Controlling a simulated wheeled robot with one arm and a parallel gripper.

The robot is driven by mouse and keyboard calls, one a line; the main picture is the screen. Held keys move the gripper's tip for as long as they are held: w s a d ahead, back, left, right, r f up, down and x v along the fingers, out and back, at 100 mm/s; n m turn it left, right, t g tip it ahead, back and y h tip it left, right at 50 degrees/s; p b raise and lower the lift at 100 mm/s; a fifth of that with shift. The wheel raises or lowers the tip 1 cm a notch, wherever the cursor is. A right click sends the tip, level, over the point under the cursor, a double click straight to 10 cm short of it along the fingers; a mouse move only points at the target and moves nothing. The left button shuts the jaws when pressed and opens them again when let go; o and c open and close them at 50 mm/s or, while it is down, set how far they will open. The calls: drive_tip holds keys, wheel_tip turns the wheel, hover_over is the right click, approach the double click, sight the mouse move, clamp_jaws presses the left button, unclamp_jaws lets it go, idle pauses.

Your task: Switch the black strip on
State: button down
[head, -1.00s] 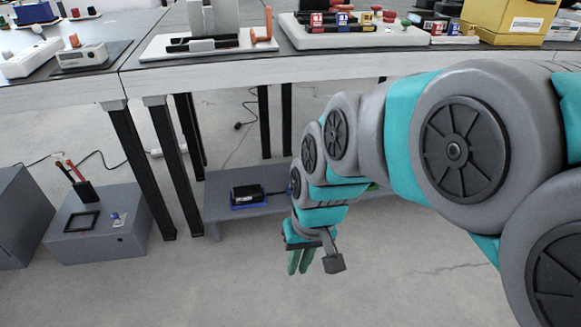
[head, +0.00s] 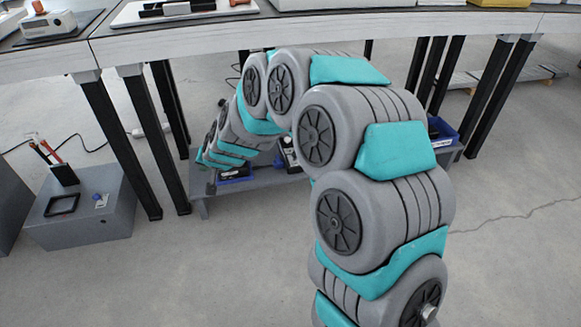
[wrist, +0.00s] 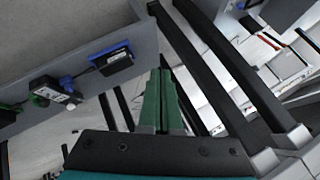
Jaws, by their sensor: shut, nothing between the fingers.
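A black device (head: 236,172) sits in a blue tray on the low grey shelf under the table. In the wrist view a black block (wrist: 112,60) with blue edging and a blue cable end shows on the shelf. A second black unit with a white panel (wrist: 62,95) and a green plug is left of it. I cannot tell which is the black strip, and no switch state is readable. My gripper (wrist: 160,74) has its green fingers together, empty, apart from both devices. In the head view my arm hides the fingers.
Dark table legs (head: 118,145) stand left of my arm, and also run close right of my fingers in the wrist view. The low shelf (head: 202,200) lies under the tabletop edge (head: 150,52). A grey box (head: 85,222) stands at left. Floor in front is clear.

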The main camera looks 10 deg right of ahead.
sight(294, 157)
drive_tip(key=w+d+f+m+t+h+b, duration=0.2)
drive_tip(key=w+d+f+m+h, duration=0.1)
drive_tip(key=w+f, duration=0.5)
drive_tip(key=w+d+f+m+t+h+b, duration=0.2)
drive_tip(key=w+d+f+t+h, duration=0.3)
drive_tip(key=f, duration=0.6)
drive_tip(key=s+d+f+m+t+h+b, duration=0.1)
drive_tip(key=s+d+f+h, duration=0.2)
drive_tip(key=d+h, duration=0.2)
drive_tip(key=s+d+f+m+t+h+b, duration=0.1)
drive_tip(key=s+d+f+h+b, duration=0.1)
drive_tip(key=d+h, duration=0.3)
drive_tip(key=shift+s+d+f, duration=0.5)
drive_tip(key=shift+d+f, duration=0.35)
drive_tip(key=shift+d, duration=0.4)
drive_tip(key=x, duration=1.4)
drive_tip(key=shift+a+r, duration=0.15)
drive_tip(key=shift+r, duration=0.1)
drive_tip(key=shift+w+r, duration=0.1)
